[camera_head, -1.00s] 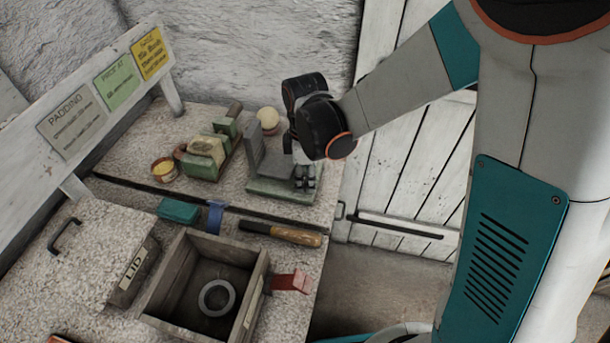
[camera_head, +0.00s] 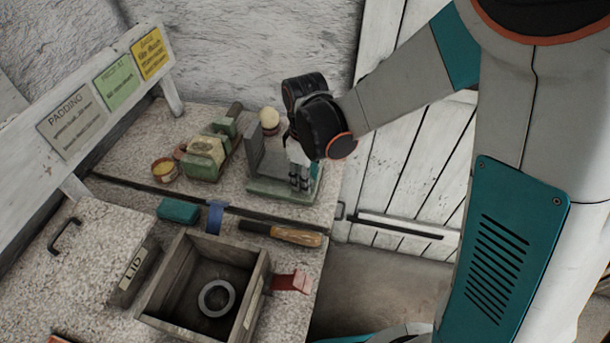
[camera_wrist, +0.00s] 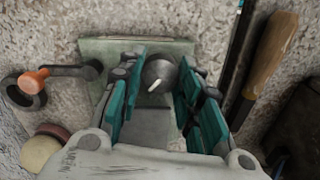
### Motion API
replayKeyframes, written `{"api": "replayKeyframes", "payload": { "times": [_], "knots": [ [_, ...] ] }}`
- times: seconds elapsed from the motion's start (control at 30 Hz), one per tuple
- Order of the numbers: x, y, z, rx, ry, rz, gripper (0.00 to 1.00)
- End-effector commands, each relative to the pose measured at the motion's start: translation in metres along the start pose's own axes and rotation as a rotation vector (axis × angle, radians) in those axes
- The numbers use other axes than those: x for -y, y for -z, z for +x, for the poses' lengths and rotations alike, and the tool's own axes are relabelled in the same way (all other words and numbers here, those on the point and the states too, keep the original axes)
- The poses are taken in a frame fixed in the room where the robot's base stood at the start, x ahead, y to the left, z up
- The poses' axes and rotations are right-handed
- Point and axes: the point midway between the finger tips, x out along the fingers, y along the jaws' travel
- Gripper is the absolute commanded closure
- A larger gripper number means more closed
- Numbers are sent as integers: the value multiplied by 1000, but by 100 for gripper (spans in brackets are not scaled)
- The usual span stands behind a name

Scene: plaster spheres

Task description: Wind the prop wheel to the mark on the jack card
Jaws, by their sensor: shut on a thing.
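My gripper (camera_head: 300,180) points down over the right part of a device with a green base (camera_head: 262,190) and an upright grey plate (camera_head: 252,150). In the wrist view, the teal-padded fingers (camera_wrist: 154,98) are on either side of a round grey wheel (camera_wrist: 162,69) with a white pointer line; they are shut on it. The wheel is hidden behind the fingers in the head view. Three cards hang on the white board: a grey one headed PADDING (camera_head: 72,122), a green one (camera_head: 118,83) and a yellow one (camera_head: 151,53). I cannot read their small print, or tell which is the jack card.
A pale ball (camera_head: 269,117) stands behind the device. In front lie a wood-handled tool (camera_head: 295,236) and an open box (camera_head: 254,290) with a ring inside.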

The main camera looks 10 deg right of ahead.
Motion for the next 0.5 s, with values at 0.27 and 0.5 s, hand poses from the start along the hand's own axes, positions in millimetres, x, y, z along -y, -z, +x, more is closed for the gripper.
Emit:
{"api": "replayKeyframes", "payload": {
  "times": [0.27, 0.5],
  "knots": [
    [0, 0, 0, 0, 0, 164, 92],
    [0, 0, 0, 0, 0, 237, 92]
  ]
}}
